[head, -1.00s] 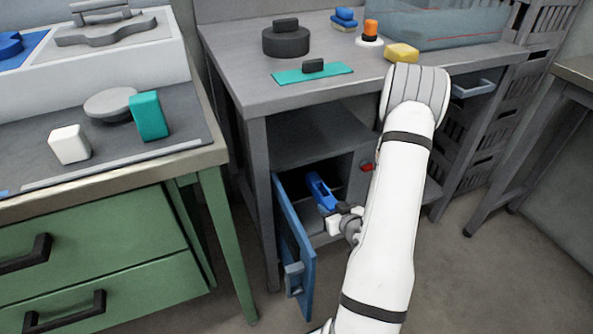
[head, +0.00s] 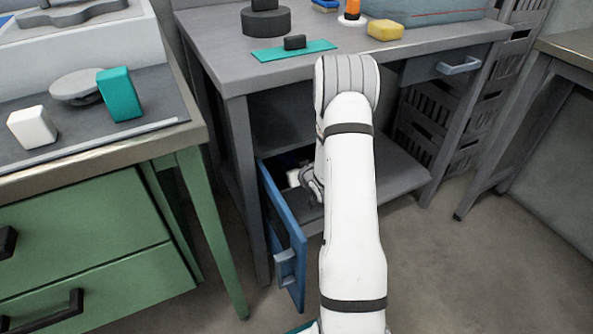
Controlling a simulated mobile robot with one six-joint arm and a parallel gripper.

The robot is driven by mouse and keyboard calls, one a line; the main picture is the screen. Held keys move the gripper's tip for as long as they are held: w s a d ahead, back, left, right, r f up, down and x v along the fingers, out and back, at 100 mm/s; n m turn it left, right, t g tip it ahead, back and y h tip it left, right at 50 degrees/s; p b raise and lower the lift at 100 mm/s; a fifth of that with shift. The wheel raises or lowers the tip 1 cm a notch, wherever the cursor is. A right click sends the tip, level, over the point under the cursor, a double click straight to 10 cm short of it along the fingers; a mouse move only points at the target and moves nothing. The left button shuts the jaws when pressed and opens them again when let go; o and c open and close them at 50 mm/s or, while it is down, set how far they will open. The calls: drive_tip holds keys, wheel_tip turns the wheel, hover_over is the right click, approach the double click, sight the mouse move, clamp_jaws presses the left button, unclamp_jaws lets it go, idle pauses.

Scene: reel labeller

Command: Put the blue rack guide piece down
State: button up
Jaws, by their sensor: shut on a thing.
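My gripper (head: 294,177) is inside the small cupboard under the grey workbench, behind the open blue door (head: 286,238). Only a white part of it and the grey wrist show, and my white arm covers much of the cupboard's right side. I cannot tell whether the piece touches the cupboard floor.
The blue door stands open close to the left of my wrist. On the grey workbench (head: 215,55) are a teal mat (head: 270,56), a dark round weight (head: 266,24) and a yellow block (head: 385,30). A green drawer cabinet (head: 90,230) stands at left.

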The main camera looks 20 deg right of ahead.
drive_tip(key=shift+f, duration=0.45)
drive_tip(key=shift+f, duration=0.2)
drive_tip(key=o, duration=1.2)
drive_tip(key=shift+r, duration=0.1)
drive_tip(key=shift+r, duration=0.2)
drive_tip(key=p+v, duration=0.3)
drive_tip(key=v, duration=0.9)
